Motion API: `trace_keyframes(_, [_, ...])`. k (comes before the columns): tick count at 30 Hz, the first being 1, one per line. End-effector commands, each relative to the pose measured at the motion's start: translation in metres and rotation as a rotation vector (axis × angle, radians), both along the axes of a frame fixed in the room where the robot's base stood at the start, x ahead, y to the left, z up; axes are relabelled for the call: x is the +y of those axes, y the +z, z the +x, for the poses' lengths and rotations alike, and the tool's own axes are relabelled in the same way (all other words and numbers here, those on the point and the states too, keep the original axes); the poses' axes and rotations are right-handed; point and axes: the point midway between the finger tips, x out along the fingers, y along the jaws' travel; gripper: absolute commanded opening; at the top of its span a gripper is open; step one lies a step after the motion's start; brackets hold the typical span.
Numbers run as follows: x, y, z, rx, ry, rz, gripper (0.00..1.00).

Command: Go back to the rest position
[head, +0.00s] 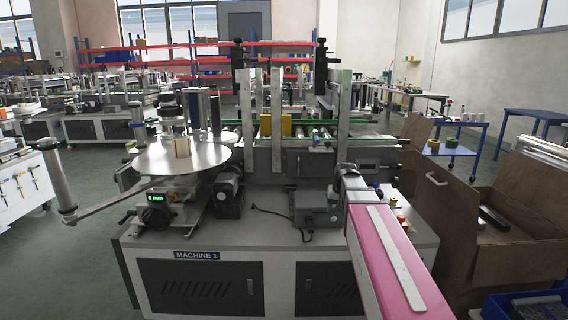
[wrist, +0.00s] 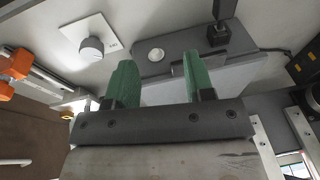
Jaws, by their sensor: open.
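My gripper (wrist: 156,75) shows in the wrist view with two green fingers set well apart. It is open, and nothing is held between the fingers. Beyond the fingertips is a grey box (wrist: 180,55) with a round white button; I cannot tell whether the fingers touch it. In the head view I cannot make out the gripper itself. A pink part with a white strip, which looks like my arm, reaches forward at the lower right over the machine's front edge.
The labelling machine (head: 215,245), marked MACHINE 1, fills the middle, with a round reel plate (head: 181,158) at its left. A cardboard box (head: 480,200) stands open at the right. A knob (wrist: 92,46) shows in the wrist view. Grey floor (head: 75,270) is clear at the left.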

Motion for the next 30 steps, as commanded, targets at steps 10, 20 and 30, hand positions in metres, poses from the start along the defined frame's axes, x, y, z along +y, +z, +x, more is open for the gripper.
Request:
trace_keyframes(10, [0.014,-0.112,-0.106,0.102,0.018,-0.052,0.48])
trace_keyframes(20, [0.019,-0.173,-0.186,0.170,0.040,-0.094,0.48])
trace_keyframes(30, [0.020,-0.183,-0.197,0.180,0.045,-0.101,0.48])
